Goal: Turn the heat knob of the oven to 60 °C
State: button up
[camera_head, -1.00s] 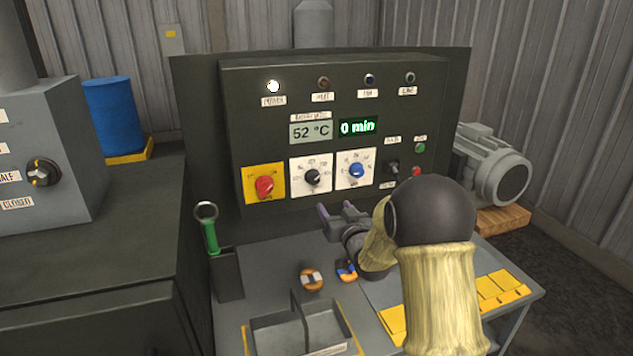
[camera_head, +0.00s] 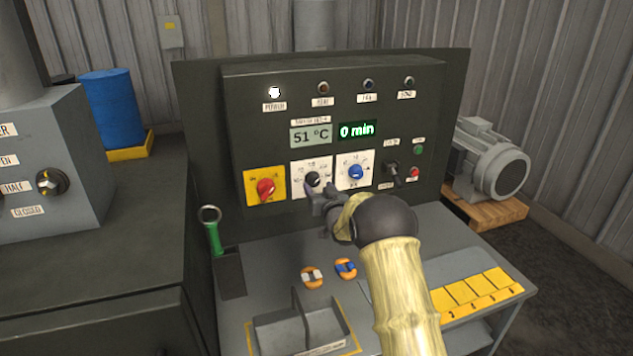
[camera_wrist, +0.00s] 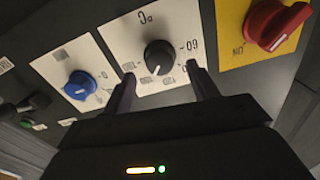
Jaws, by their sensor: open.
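The heat knob (camera_head: 312,179) is a black round knob on a white dial plate, in the middle of three knobs on the oven's dark control panel (camera_head: 240,110). In the wrist view the black knob (camera_wrist: 160,57) has a light pointer line, and a "60" mark is printed beside it. My gripper (camera_head: 319,190) is just in front of the plate. Its two fingers (camera_wrist: 162,82) are open, spread below the knob in the wrist view, with nothing between them. Whether they touch the plate I cannot tell. The temperature display (camera_head: 311,136) reads 51 °C.
A red knob (camera_head: 265,188) on a yellow plate is left of the heat knob, and a blue knob (camera_head: 355,172) is right. A black switch (camera_head: 392,168) and a red button (camera_head: 413,173) are further right. A divided tray (camera_head: 275,335) stands on the bench below.

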aim_at(313, 180)
jog(key=shift+p+x, duration=0.4)
jog(key=shift+x, duration=1)
jog(key=c, duration=1)
